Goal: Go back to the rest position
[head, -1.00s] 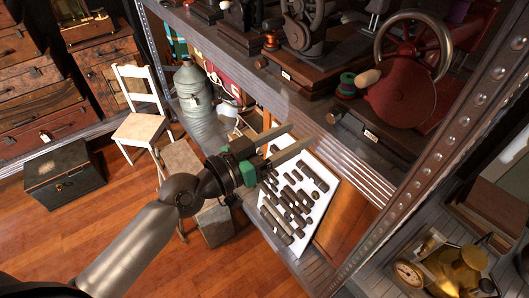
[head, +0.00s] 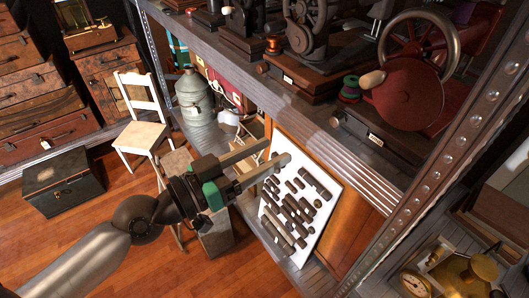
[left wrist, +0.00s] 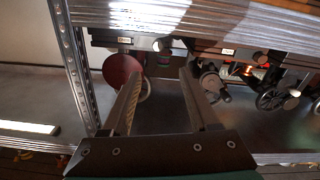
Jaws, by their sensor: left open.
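My left gripper (head: 262,162) reaches in from the left in the head view, with its two long fingers apart and nothing between them. It is in front of the shelf, and its fingertips overlap the upper left of a white board with dark cylindrical pieces (head: 315,232). I cannot tell whether they touch it. In the left wrist view the open fingers (left wrist: 160,95) point toward a shelf with machines, with a red disc (left wrist: 122,75) behind the left finger. My right gripper is not in view.
A metal shelf (head: 330,150) carries a red machine with a wheel (head: 415,90). A milk can (head: 195,95), a white chair (head: 140,130) and a dark chest (head: 62,182) stand to the left. A perforated post (head: 440,150) rises at right. Wooden floor (head: 250,270) is free in front.

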